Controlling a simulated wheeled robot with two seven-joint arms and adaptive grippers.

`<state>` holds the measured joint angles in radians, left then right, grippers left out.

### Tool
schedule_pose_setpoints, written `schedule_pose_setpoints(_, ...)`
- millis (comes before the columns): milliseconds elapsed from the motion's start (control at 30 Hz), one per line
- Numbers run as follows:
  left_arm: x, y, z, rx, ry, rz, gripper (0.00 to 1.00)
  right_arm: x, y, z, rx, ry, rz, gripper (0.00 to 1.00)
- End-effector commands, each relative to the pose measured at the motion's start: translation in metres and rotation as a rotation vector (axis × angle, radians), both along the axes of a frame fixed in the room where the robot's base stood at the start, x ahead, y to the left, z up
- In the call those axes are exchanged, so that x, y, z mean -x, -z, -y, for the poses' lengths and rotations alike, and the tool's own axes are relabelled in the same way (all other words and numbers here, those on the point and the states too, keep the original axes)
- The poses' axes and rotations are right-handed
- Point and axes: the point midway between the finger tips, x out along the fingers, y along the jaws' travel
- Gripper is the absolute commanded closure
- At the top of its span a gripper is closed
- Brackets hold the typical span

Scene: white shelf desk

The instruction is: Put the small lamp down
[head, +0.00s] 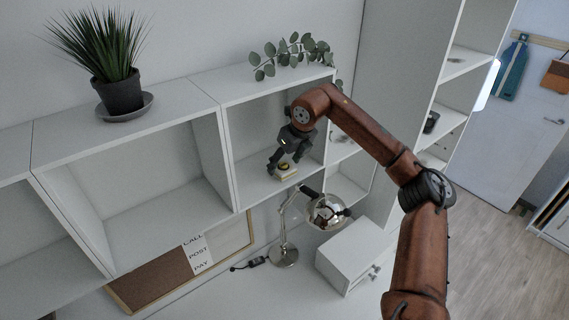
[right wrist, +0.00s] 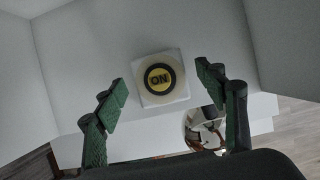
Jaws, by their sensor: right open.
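The small lamp (head: 287,175) is a squat white block with a round yellow and black top. It sits inside the open shelf compartment, apparently on its floor. In the right wrist view the lamp (right wrist: 160,78) shows the word ON on its top. My right gripper (head: 284,163) is in the compartment, above the lamp. Its two green-grey fingers (right wrist: 160,84) are spread open on either side of the lamp, with visible gaps between them and it. My left gripper is not in view.
The shelf compartment (head: 248,185) has side walls close to my right arm. A leafy sprig (head: 292,52) and a potted plant (head: 121,92) are on the shelf top. A desk lamp (head: 285,255) stands below, beside a small white drawer box (head: 345,262) and a corkboard (head: 160,280).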

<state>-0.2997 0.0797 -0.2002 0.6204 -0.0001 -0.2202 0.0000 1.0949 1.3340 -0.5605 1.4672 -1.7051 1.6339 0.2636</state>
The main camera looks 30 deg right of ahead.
Motion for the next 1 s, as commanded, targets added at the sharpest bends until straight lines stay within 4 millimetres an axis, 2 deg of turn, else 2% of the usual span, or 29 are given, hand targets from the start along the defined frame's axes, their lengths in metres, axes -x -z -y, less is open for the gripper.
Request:
schedule_pose_setpoints(500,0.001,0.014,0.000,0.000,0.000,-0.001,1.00,0.027,-0.065,0.002,0.000,0.000,0.002,0.35)
schedule_pose_setpoints(1000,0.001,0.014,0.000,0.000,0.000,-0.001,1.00,0.029,-0.071,0.002,0.000,0.000,0.001,0.35)
